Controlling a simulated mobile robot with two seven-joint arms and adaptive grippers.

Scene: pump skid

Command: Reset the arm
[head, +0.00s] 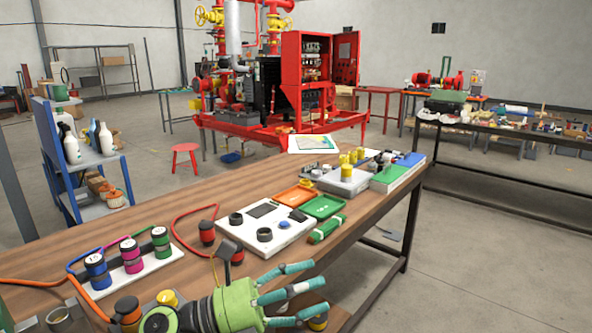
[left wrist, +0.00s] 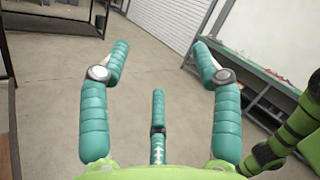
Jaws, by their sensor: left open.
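My left gripper (head: 302,290) is in the lower middle of the head view, a green body with teal padded fingers. It is over the near edge of the wooden workbench (head: 160,220), with its fingers pointing right. In the left wrist view its fingers (left wrist: 158,75) are spread apart, and only concrete floor shows between them. It is open and empty.
On the bench are a white panel with black knobs (head: 266,226), green tray (head: 323,206), orange tray (head: 295,195) and colored canisters (head: 131,255). A red pump skid (head: 318,75) stands behind. The floor right of the bench (head: 480,250) is clear.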

